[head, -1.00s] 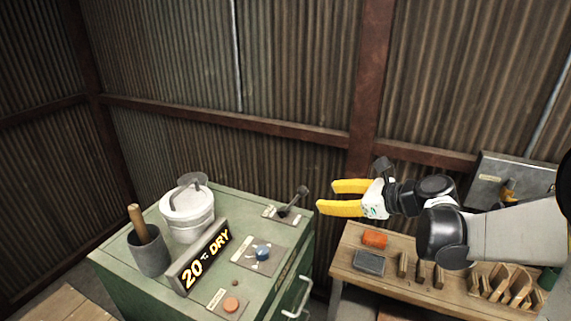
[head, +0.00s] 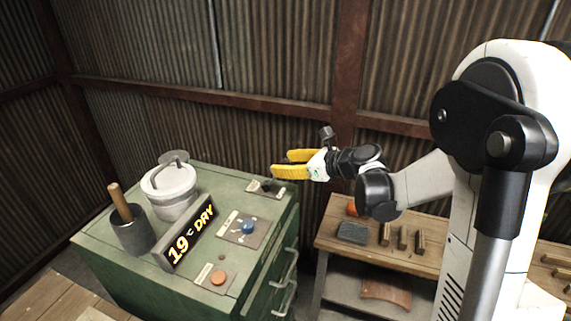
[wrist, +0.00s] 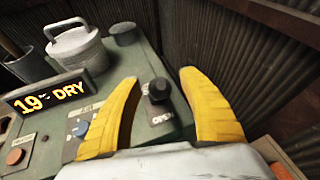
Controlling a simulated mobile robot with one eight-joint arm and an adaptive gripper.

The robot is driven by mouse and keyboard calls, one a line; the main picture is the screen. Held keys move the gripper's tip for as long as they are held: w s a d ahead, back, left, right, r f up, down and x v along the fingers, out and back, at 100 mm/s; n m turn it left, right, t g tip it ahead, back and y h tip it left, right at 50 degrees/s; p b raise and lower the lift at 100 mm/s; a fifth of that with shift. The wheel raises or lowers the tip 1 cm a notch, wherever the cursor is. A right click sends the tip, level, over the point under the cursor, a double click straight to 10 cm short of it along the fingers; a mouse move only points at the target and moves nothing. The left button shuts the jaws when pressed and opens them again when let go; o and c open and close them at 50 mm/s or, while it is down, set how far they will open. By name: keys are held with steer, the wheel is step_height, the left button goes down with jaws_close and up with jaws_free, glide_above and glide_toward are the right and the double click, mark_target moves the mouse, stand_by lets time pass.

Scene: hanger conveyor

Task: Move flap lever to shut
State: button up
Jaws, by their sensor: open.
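The flap lever (wrist: 158,91) has a black knob on a short metal stem and stands on a labelled plate on the green cabinet (head: 215,185). In the wrist view the label by its base reads OPEN. In the head view the lever (head: 268,185) is low at the cabinet's back right and partly hidden by my gripper. My gripper (head: 279,164) is open, with yellow fingers pointing left above the lever. In the wrist view the knob appears between the two fingers of my gripper (wrist: 160,77); contact does not show.
The cabinet top also holds a display (head: 186,237) reading 19 °C DRY, a blue knob (head: 248,227), an orange button (head: 218,277), a lidded white pot (head: 170,190) and a grey cup (head: 132,232). A wooden bench (head: 340,254) stands right. A corrugated wall is behind.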

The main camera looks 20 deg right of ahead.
jaws_close()
steer(key=shift+r, duration=0.1)
